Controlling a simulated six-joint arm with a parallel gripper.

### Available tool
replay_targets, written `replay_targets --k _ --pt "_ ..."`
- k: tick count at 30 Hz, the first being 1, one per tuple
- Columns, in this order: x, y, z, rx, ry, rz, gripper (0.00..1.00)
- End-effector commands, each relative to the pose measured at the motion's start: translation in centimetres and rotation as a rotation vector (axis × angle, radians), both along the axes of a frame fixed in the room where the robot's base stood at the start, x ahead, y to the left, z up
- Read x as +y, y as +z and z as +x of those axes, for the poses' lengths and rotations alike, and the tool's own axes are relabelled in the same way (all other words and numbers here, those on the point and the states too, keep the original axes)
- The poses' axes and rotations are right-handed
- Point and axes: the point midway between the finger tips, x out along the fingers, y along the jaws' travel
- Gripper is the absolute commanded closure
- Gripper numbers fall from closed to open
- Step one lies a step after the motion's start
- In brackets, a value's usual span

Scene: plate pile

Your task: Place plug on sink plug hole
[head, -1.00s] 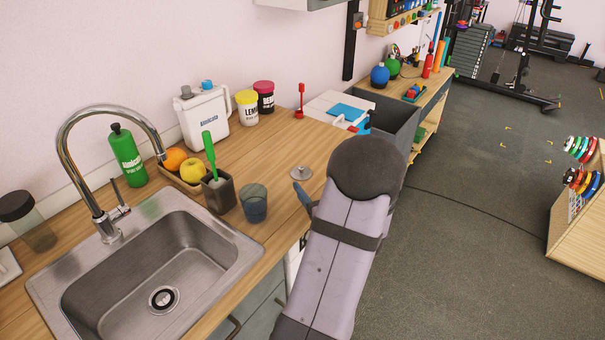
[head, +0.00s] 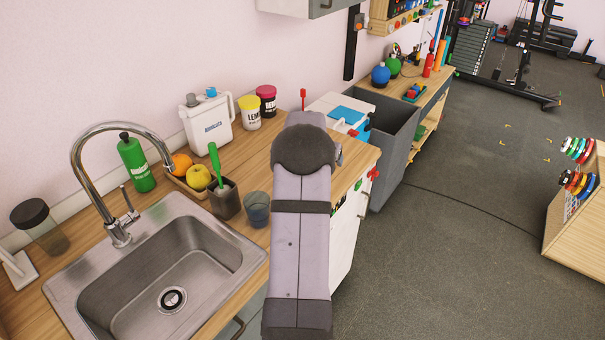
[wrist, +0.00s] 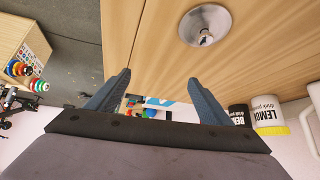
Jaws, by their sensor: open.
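The plug (wrist: 203,24) is a shiny metal disc with a small knob, lying on the wooden counter at the top of the wrist view. My arm hides it in the head view. My gripper (wrist: 158,82) is open and empty, its two blue-grey fingers spread apart. In the wrist view the plug lies beyond the fingertips, a little to the right, and apart from them. The steel sink (head: 243,262) is at lower left in the head view, with its round plug hole (head: 172,299) uncovered in the basin floor.
A curved tap (head: 85,165) rises behind the sink. A fruit tray, green bottle (head: 134,162), white jug (head: 208,123) and two jars stand along the wall.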

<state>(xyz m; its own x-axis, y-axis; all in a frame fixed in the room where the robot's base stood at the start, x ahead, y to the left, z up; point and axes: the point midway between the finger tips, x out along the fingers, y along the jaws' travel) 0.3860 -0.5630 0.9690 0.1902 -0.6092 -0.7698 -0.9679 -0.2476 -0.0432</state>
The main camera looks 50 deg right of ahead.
Motion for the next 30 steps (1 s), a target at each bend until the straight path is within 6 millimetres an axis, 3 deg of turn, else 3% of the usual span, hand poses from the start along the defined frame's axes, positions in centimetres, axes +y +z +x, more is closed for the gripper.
replay_targets --k 6,15,22,30 --pt "4.2 2.3 2.9 0.017 -0.243 0.164 0.26" --pt "8.9 3.8 4.4 0.046 -0.417 0.289 0.26" --pt "9.4 3.8 4.4 0.053 -0.436 0.301 0.26" --pt "8.6 2.1 4.2 0.053 -0.435 0.301 0.26"
